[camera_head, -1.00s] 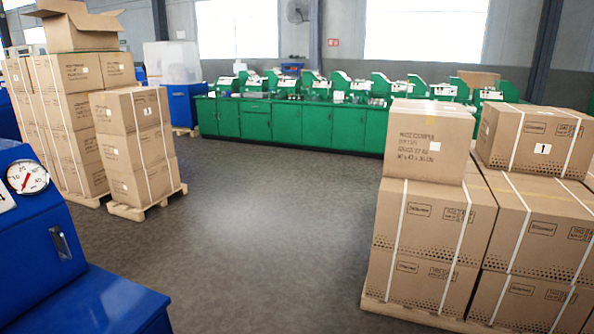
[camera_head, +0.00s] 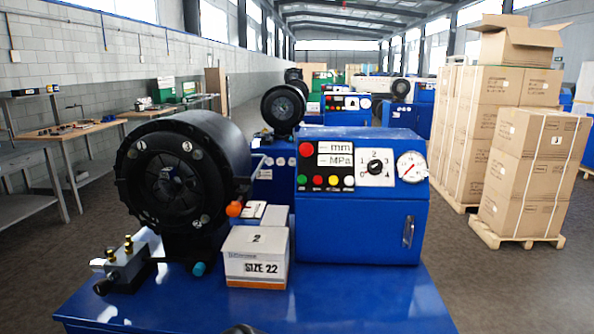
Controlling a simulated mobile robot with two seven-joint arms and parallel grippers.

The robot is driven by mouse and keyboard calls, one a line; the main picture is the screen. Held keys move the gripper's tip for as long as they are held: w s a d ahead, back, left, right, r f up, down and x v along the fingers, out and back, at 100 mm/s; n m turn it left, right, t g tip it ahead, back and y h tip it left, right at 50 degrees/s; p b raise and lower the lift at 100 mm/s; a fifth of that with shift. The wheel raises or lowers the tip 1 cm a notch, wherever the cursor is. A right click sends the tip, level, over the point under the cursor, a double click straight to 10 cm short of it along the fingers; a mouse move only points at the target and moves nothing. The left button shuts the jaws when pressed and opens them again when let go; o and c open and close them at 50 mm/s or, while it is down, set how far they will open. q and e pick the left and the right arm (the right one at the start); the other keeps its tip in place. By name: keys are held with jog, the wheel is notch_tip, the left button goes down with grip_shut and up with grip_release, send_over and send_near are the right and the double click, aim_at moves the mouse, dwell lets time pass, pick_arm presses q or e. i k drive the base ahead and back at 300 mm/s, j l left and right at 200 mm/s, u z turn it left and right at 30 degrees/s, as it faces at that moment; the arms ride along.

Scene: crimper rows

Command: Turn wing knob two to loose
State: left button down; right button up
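I see no part clearly marked as wing knob two. A small metal block (camera_head: 122,268) with brass-coloured fittings and a black knob sits at the front left of the blue machine table (camera_head: 350,300). A white panel with a black rotary knob (camera_head: 375,167) and printed numbers is on the blue control box (camera_head: 358,225). An orange knob (camera_head: 234,209) and a teal cap (camera_head: 199,269) are near the black crimper head (camera_head: 185,170). Neither gripper is recognisable. A dark rounded shape (camera_head: 240,328) shows at the bottom edge; I cannot tell what it is.
A white carton (camera_head: 256,257) marked 2 and SIZE 22 stands on the table before the control box. More crimpers stand in a row behind. Workbenches (camera_head: 70,131) line the left wall. Stacked cartons (camera_head: 530,170) stand on a pallet at right, with open floor before them.

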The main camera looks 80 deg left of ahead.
aim_at(243, 181)
jog(key=u, duration=1.55)
